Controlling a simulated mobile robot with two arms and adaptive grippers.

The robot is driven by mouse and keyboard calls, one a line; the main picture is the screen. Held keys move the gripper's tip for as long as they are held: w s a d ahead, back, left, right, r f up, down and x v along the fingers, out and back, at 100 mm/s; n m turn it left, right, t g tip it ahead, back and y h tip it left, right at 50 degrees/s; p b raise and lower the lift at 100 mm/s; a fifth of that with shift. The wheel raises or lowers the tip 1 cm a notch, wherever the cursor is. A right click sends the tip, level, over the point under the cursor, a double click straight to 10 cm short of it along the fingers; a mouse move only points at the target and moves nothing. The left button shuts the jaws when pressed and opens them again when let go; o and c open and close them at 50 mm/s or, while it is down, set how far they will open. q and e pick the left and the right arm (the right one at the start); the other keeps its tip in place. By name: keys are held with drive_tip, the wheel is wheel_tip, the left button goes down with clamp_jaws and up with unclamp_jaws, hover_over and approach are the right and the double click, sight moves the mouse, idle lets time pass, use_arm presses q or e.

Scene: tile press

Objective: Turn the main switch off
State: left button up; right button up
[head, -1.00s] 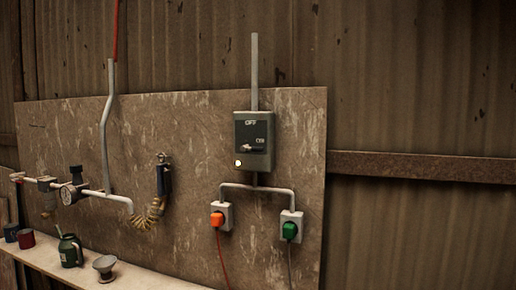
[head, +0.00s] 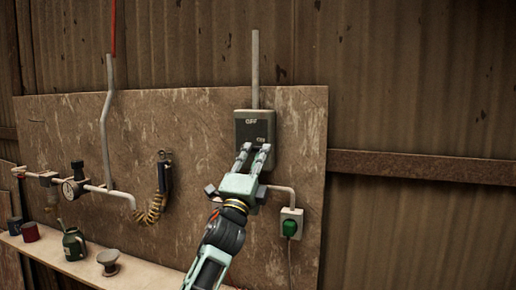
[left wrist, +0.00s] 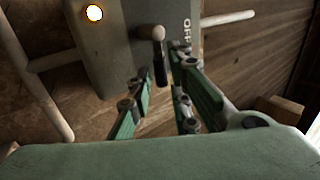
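The main switch is a grey-green box (head: 255,128) on the wall board, with OFF marked at the top and ON lower down. My left gripper (head: 254,149) is in front of the box's lower half and hides the lever in the head view. In the left wrist view the switch lever (left wrist: 158,35) sticks out from the box face (left wrist: 118,45), between the two spread fingers of the left gripper (left wrist: 162,72). The fingers look apart from the lever; contact is not clear. The indicator lamp (left wrist: 93,13) is lit. My right gripper is not in view.
A shelf (head: 140,272) holds a green can (head: 74,243), cups and a funnel (head: 108,261).

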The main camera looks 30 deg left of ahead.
use_arm(q)
drive_tip(key=shift+w+a+r, duration=0.1)
drive_tip(key=shift+w+r, duration=0.3)
drive_tip(key=shift+w, duration=0.1)
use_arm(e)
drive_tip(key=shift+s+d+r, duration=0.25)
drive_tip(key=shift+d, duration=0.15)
use_arm(q)
clamp_jaws()
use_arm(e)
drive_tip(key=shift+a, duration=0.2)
